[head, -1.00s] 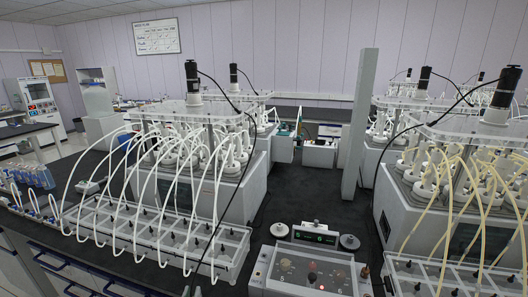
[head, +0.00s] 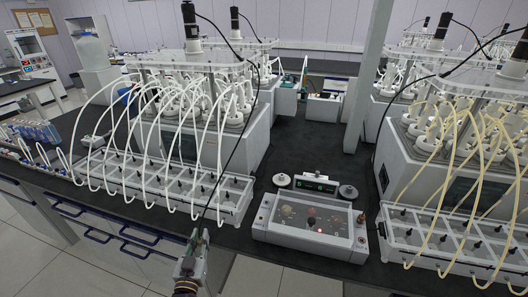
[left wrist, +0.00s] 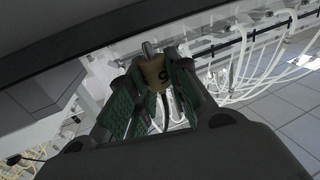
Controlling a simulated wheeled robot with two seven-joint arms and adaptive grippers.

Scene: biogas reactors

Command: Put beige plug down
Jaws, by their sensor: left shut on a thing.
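My left gripper (head: 198,240) is at the bottom of the head view, in front of the bench edge. In the left wrist view the left gripper (left wrist: 152,88) is shut on a beige plug (left wrist: 154,74). The plug has a dark mark on its side and a metal pin at its end. The plug is too small to make out clearly in the head view. My right gripper is not in view.
A grey control box (head: 312,226) with knobs stands on the black bench (head: 300,140), right of my left gripper. A clear compartment tray (head: 165,187) with white tubes is to the left. A tray with yellowish tubes (head: 455,240) is at right. Free bench top lies behind the box.

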